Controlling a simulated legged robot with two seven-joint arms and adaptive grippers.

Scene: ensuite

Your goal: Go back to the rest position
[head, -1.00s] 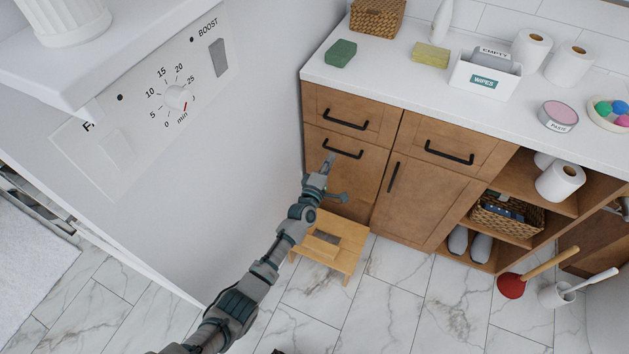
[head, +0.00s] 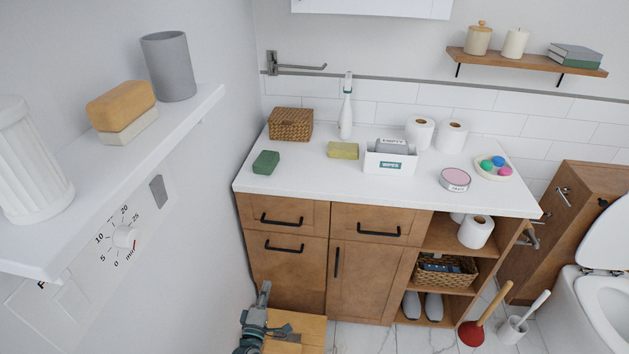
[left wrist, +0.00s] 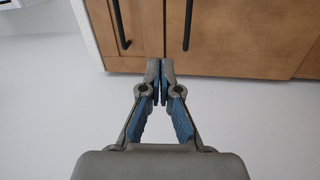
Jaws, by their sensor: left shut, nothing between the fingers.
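My left gripper (head: 265,296) shows low in the head view, in front of the wooden cabinet (head: 290,272) and over the small wooden stool (head: 310,330). In the left wrist view its two fingers (left wrist: 160,75) are shut with the tips together, and nothing is held between them. The cabinet front (left wrist: 220,40) and its dark handles lie beyond the fingertips there. My right gripper is in neither view.
The white counter (head: 330,183) carries a basket (head: 290,124), sponges, a wipes box (head: 390,158) and toilet rolls. A white wall with a timer dial (head: 124,237) and a shelf (head: 150,150) stands at left. A plunger (head: 472,332) and toilet are at right.

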